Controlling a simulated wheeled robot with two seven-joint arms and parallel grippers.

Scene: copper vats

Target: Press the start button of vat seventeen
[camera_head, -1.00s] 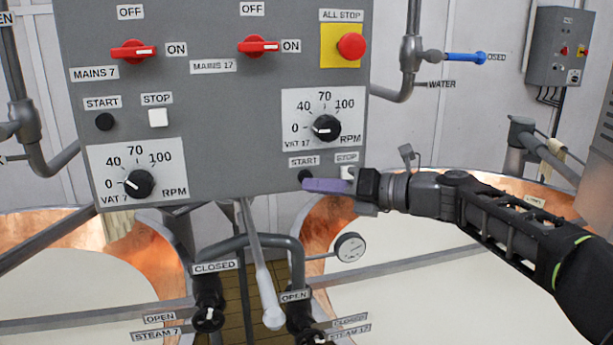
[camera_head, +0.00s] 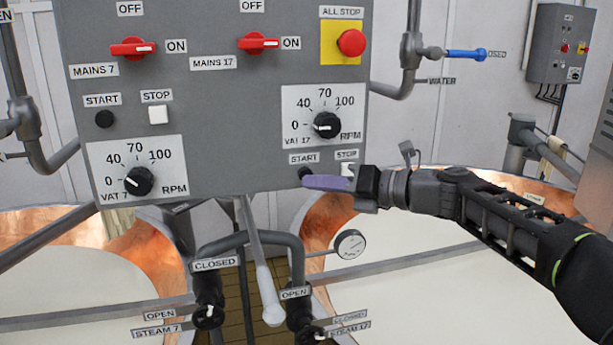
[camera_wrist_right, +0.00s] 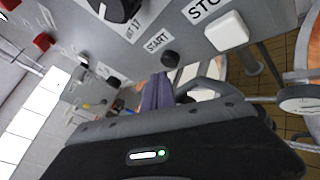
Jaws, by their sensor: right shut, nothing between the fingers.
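The vat 17 start button (camera_head: 306,172) is a small black round button low on the grey panel, under its START label. It also shows in the right wrist view (camera_wrist_right: 170,59). My right gripper (camera_head: 308,182) is shut and empty. Its purple fingertips (camera_wrist_right: 160,78) are right by the start button and overlap its lower edge in the head view. I cannot tell whether they touch it. My left gripper is not in view.
The panel also carries the vat 7 start button (camera_head: 104,119), the mains 17 switch (camera_head: 259,43), the all-stop button (camera_head: 351,43) and the vat 17 speed knob (camera_head: 327,125). Below are steam pipes, a gauge (camera_head: 350,243) and copper vats (camera_head: 318,222).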

